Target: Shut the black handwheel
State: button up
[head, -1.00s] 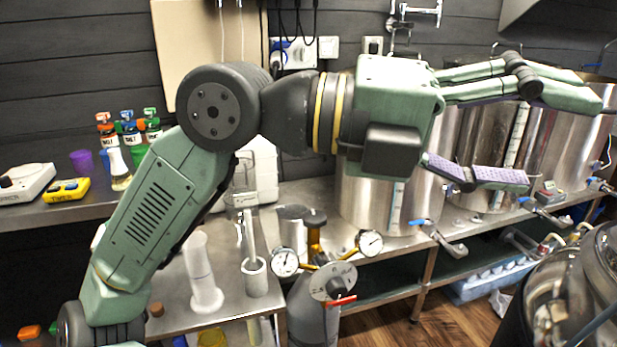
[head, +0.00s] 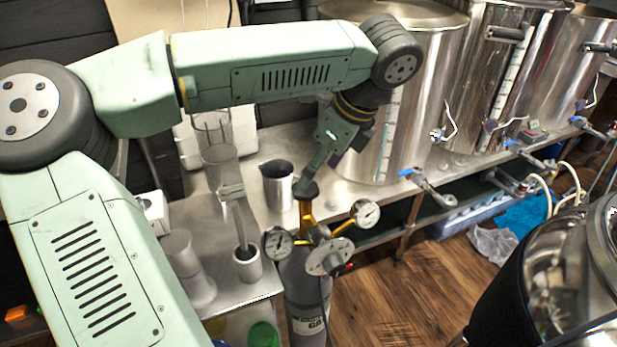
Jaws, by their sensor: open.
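The black handwheel (head: 307,190) sits on the brass valve stem at the top of a grey gas cylinder (head: 306,300), in front of the steel table. My gripper (head: 313,172) points steeply down just above the handwheel, seen nearly edge-on. Its fingers partly cover the handwheel's upper side, and I cannot tell whether they touch it. The gripper is open and nothing shows held in it. The brass regulator below carries two round gauges, a left gauge (head: 278,243) and a right gauge (head: 365,213), and a round silver disc (head: 330,257).
A steel pitcher (head: 277,187) stands close left of the handwheel. A cylinder stand (head: 246,263) and a clear measuring jug (head: 212,130) are further left. Large steel kettles (head: 420,90) with taps stand behind and right. The wooden floor (head: 385,300) is clear right of the cylinder.

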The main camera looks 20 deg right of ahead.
aim_at(309, 188)
jog(key=shift+p+x, duration=0.45)
jog(key=shift+x, duration=2.3)
jog(key=shift+c, duration=0.5)
jog(key=c, duration=1.1)
